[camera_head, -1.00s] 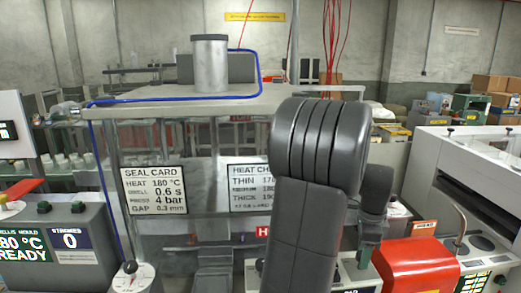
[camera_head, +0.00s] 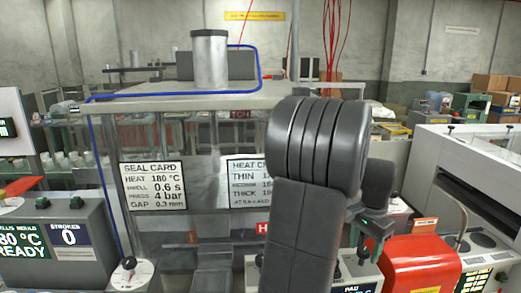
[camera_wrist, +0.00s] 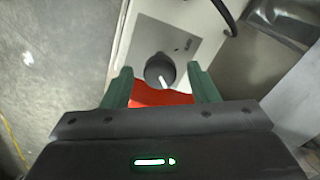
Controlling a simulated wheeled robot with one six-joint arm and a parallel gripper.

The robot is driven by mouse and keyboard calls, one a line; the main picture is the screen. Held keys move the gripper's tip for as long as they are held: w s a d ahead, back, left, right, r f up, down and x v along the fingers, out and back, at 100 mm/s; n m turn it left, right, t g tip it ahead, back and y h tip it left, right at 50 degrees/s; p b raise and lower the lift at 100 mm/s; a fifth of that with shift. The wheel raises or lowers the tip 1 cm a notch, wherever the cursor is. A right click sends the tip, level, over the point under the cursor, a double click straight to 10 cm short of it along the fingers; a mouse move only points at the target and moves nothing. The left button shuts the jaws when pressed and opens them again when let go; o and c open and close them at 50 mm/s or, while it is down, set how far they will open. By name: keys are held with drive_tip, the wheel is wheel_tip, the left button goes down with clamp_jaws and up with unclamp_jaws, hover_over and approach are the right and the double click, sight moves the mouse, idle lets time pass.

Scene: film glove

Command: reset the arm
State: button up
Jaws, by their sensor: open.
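My gripper (camera_wrist: 160,72) is open in the wrist view, its two green fingers spread apart with nothing held between them. A dark round knob (camera_wrist: 159,69) with a white pointer shows between the fingers, on a pale panel. I cannot tell how far it is from the fingertips. A red surface (camera_wrist: 150,98) shows below the knob, partly hidden by my gripper. In the head view my own arm stands upright right of the middle, its dark wrist to the right of the thick upper joint. The fingers are not clear there.
A press frame (camera_head: 180,101) with a seal card (camera_head: 153,186) stands left of my arm. A red machine cover (camera_head: 411,263) is close on the right, beside a white machine (camera_head: 440,150). A control box (camera_head: 55,235) stands at the left.

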drive_tip(key=shift+n+b, duration=0.35)
drive_tip(key=shift+n, duration=1.55)
